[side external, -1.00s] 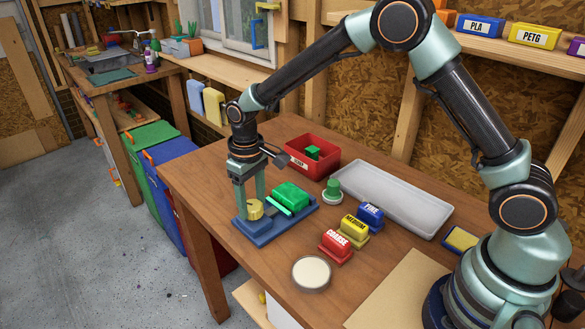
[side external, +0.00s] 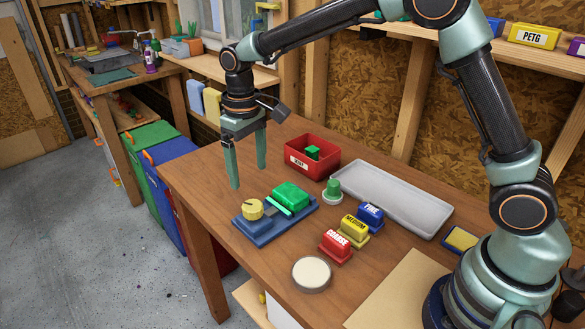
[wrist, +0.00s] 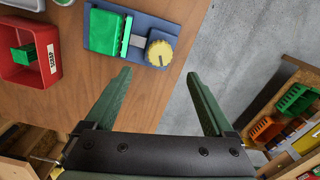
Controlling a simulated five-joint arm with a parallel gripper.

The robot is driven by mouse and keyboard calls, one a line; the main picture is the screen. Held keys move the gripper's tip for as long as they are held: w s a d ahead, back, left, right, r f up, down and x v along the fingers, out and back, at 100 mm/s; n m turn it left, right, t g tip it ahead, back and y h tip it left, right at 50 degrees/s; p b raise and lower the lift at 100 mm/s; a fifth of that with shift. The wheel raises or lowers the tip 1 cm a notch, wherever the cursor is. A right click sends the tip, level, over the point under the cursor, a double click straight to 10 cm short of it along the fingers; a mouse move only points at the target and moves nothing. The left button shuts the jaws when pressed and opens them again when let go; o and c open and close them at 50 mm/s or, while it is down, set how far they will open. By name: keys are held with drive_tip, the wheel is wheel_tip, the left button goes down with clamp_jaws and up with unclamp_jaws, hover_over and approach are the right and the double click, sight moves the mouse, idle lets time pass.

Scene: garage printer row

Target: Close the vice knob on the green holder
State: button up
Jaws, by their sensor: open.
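A small vice with a blue base (side external: 242,228) lies flat on the wooden bench.
A red bin (side external: 325,168) with a green cube stands behind the vice. A green-topped stamp-like piece (side external: 333,188), a grey tray (side external: 385,200), red, yellow and blue labelled blocks and a round cream-topped dish (side external: 312,274) stand to the right. The bench's left edge is near the vice.

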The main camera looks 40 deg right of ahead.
drive_tip(key=shift+r, duration=1.5)
drive_tip(key=s+d+r+m+t, duration=0.1)
drive_tip(key=s+d+r+t, duration=0.2)
drive_tip(key=s+d+r, duration=0.45)
drive_tip(key=s+d+m+t, duration=0.1)
drive_tip(key=s+d, duration=0.4)
drive_tip(key=s, duration=0.5)
drive_tip(key=shift+f+t, duration=0.35)
drive_tip(key=shift+t, duration=0.45)
